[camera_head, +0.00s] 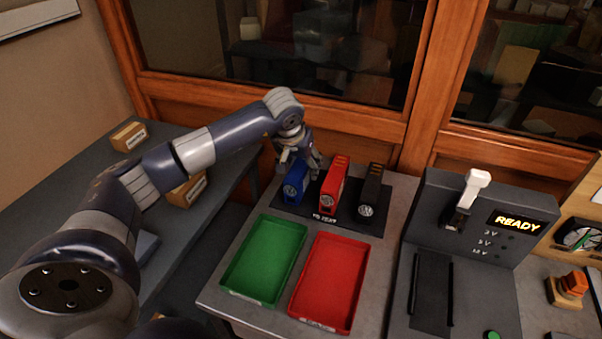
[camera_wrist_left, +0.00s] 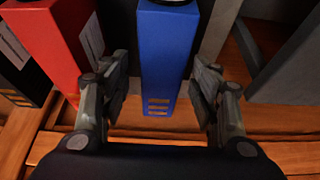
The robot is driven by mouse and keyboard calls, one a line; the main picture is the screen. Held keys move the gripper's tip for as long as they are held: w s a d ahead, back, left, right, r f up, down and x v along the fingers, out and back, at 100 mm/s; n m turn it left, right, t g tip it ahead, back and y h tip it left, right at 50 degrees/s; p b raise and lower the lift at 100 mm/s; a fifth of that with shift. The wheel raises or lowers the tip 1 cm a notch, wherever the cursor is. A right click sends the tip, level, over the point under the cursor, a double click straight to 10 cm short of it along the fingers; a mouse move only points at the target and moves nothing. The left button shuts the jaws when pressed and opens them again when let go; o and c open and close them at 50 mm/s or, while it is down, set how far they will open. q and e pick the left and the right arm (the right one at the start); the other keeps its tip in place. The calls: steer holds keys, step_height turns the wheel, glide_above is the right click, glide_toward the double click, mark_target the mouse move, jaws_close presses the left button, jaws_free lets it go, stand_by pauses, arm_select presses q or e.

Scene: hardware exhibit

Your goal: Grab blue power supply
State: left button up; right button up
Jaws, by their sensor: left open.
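The blue power supply (camera_head: 296,184) stands at the left end of a black mat (camera_head: 288,211) in the head view, beside a red one (camera_head: 333,183) and a black one (camera_head: 371,194). My left gripper (camera_head: 300,164) is above and behind the blue one and hides part of it. In the left wrist view the blue power supply (camera_wrist_left: 166,55) lies between the two fingers of my open left gripper (camera_wrist_left: 164,92). A gap shows on both sides of it. The red unit (camera_wrist_left: 60,40) is to the left there. My right gripper is not in view.
A green tray (camera_head: 265,261) and a red tray (camera_head: 329,283) lie in front of the mat. A dark console (camera_head: 483,228) with a white-handled lever and a READY display stands to the right. A wooden window frame (camera_head: 350,119) closes off the back. Small boxes (camera_head: 130,135) sit on the left table.

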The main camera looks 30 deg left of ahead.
arm_select(q)
steer(key=shift+w+a+f, duration=0.1)
steer(key=shift+w+f, duration=0.25)
steer(key=shift+f, duration=0.3)
steer(key=shift+f, duration=0.25)
steer(key=shift+c, duration=0.3)
jaws_close()
steer(key=shift+r, duration=0.1)
